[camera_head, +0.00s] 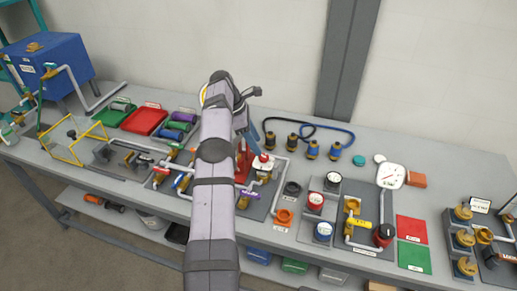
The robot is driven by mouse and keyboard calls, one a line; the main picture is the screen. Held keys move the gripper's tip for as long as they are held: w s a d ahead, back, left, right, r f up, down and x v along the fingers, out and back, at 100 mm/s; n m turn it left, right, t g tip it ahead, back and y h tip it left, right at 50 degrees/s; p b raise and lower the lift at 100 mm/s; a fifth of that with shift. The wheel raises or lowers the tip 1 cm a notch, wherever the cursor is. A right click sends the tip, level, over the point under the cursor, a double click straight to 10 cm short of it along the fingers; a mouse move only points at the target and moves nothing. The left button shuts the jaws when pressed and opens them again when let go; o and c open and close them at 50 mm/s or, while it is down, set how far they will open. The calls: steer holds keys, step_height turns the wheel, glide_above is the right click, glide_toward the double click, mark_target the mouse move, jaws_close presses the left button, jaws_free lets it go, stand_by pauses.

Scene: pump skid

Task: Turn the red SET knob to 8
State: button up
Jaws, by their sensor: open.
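Several red round parts show, and I cannot read a SET mark or a scale on any of them. A small red knob (264,157) tops a white-fronted fitting just right of my arm. A red-sided round dial with a white face (315,201) stands on a grey plate to its right. A dark red round knob (384,233) sits at the end of a pipe further right. My gripper (256,92) is small and partly hidden behind my arm; it is open, above the bench and apart from these red parts.
A blue-sided dial (323,231), an orange ring (284,217) and a white gauge (391,175) stand on the grey bench. Brass valves (463,212) are at the right. Red and green trays (145,120) lie left. My arm covers the bench's middle.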

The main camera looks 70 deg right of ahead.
steer(key=shift+w+a+r, duration=0.1)
steer(key=shift+w+r, duration=0.1)
steer(key=shift+r, duration=0.25)
steer(key=shift+o, duration=0.2)
